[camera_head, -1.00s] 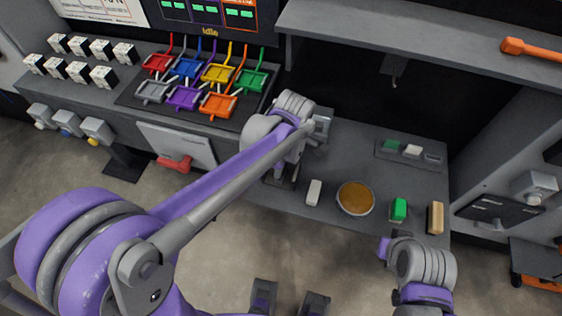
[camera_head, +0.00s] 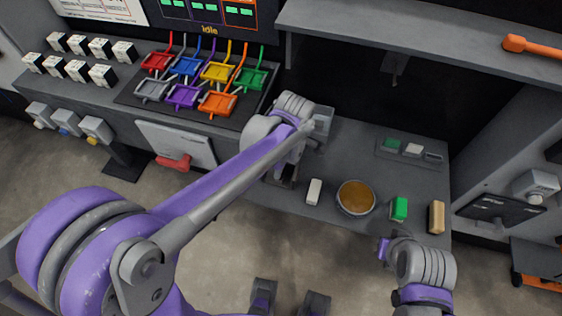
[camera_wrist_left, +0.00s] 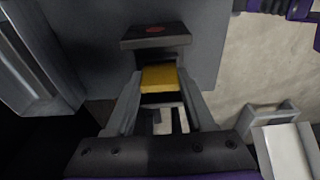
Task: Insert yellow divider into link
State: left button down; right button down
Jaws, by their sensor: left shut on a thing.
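In the left wrist view, a yellow block (camera_wrist_left: 161,78), which looks like the divider, is between the fingertips of my left gripper (camera_wrist_left: 162,90), which is shut on it. A dark grey block with a red mark on top (camera_wrist_left: 155,39) is just beyond it. I cannot tell whether the two touch, or whether the dark block is the link. In the head view my left arm reaches over the bench, and its links hide most of the gripper and the divider. My right arm shows at the lower right, but I cannot make out its gripper.
On the grey bench are a white block (camera_head: 314,191), a round brown-topped dish (camera_head: 356,197), a green block (camera_head: 399,208) and a tan block (camera_head: 437,217). Coloured trays (camera_head: 216,103) stand at the left. A shelf (camera_head: 430,40) overhangs the back.

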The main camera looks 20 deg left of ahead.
pick_arm(q)
jog(key=shift+f+b, duration=0.6)
jog(key=shift+f, duration=0.3)
jog(key=shift+c, duration=0.9)
grip_release()
jog(key=shift+r, duration=0.1)
notch_tip(320, 180, up, 11)
jog(key=d+p, duration=0.1)
jog(key=shift+d+f, duration=0.15)
jog(key=shift+f, duration=0.05)
